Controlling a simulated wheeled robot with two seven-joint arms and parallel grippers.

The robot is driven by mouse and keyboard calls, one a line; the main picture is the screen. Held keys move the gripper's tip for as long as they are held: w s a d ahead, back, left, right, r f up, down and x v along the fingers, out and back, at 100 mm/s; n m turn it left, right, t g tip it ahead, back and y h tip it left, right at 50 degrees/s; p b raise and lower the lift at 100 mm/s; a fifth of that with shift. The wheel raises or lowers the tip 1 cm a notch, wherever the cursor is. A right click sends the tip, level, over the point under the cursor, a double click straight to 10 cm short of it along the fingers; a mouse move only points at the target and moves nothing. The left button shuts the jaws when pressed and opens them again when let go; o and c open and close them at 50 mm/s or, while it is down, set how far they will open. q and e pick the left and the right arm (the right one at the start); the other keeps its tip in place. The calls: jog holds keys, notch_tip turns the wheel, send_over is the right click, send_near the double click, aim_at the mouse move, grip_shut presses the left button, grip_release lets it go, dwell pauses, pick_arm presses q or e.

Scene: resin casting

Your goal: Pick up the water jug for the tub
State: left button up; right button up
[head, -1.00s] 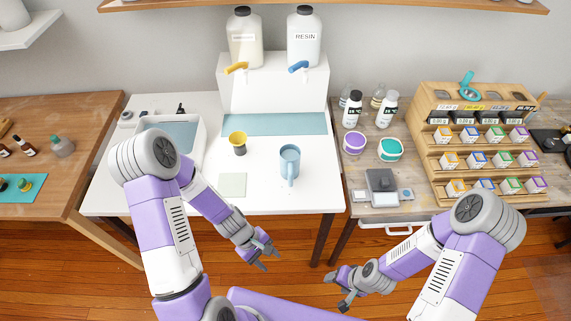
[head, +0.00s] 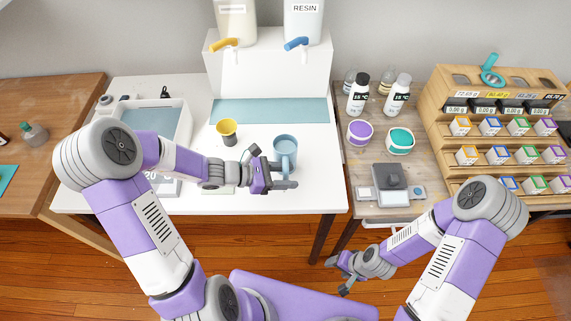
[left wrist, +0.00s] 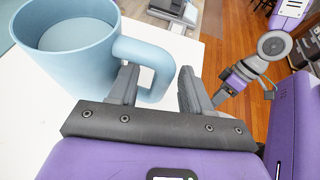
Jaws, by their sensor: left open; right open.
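The blue water jug (head: 285,151) stands upright on the white table, its handle toward the front. In the left wrist view the jug (left wrist: 65,65) is at upper left, with pale blue liquid inside and its handle (left wrist: 148,62) reaching to the right. My left gripper (head: 276,172) is open at the jug's front side. In the left wrist view its fingers (left wrist: 158,88) are apart, with the lower part of the handle between or just beyond them; I cannot tell if they touch. My right gripper (head: 340,275) is open and empty in front of the tables. The tub (head: 162,122) is at left on the white table.
The resin dispenser (head: 268,72) is behind. The white table is clear just right of the jug.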

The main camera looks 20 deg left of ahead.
pick_arm(q)
jog(key=shift+x, duration=0.9)
jog(key=shift+c, duration=0.3)
jog(key=shift+a, duration=0.1)
grip_shut()
